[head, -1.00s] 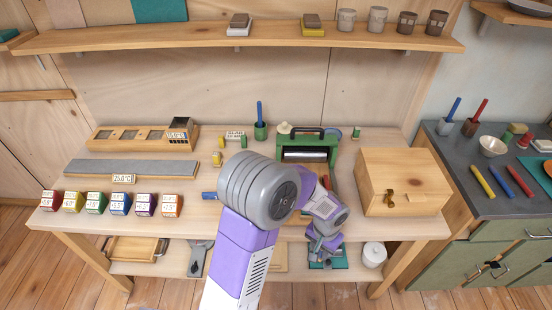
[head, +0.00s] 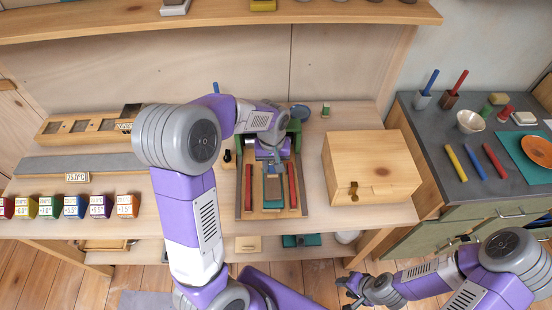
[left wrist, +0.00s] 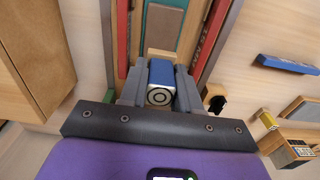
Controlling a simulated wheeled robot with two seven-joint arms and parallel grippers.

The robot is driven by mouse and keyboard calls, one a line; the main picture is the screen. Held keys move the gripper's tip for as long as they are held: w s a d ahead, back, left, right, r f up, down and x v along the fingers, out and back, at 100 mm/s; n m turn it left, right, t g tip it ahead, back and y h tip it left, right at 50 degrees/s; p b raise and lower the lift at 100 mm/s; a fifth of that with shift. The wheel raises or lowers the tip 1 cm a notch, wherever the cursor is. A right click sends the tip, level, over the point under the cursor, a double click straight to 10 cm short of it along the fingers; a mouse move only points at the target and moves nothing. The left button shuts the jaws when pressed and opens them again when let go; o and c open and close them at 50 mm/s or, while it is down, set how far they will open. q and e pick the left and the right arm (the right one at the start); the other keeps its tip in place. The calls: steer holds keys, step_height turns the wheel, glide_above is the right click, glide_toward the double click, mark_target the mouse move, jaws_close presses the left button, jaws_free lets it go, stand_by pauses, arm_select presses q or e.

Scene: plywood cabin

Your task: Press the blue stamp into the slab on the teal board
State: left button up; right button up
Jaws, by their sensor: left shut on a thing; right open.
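My left gripper (left wrist: 158,88) is shut on a blue stamp (left wrist: 161,72) with a ringed round mark on the end facing the wrist camera. In the head view my left gripper (head: 271,158) is over the back part of a wooden frame with red side rails, and the stamp is hard to make out there. The teal board (left wrist: 176,4) lies between the rails, with a brown slab (left wrist: 160,26) on it beyond the stamp. I cannot tell whether stamp and slab touch. My right gripper (head: 355,288) is open and empty, low in front of the table.
A wooden box (head: 372,170) stands right of the frame. A small black piece (head: 227,156) stands left of it. Coloured blocks (head: 73,207) line the table's front left. A blue bar (left wrist: 287,64) lies to the side in the wrist view. The right counter (head: 450,150) holds crayon-like sticks and a bowl.

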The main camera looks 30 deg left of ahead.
mark_target(273, 175)
arm_select(q)
steer(key=shift+s+f+b, duration=0.15)
steer(key=shift+f+b, duration=0.15)
steer(key=shift+f, duration=0.15)
step_height(273, 175, down, 5)
steer(key=b, duration=0.3)
steer(key=shift+r+b, duration=0.15)
steer(key=shift+b, duration=0.2)
steer(key=shift+f+b, duration=0.45)
steer(key=shift+f, duration=0.3)
stand_by(1.4)
step_height(273, 175, up, 7)
steer(key=p, duration=0.6)
steer(key=shift+r, duration=0.1)
stand_by(0.8)
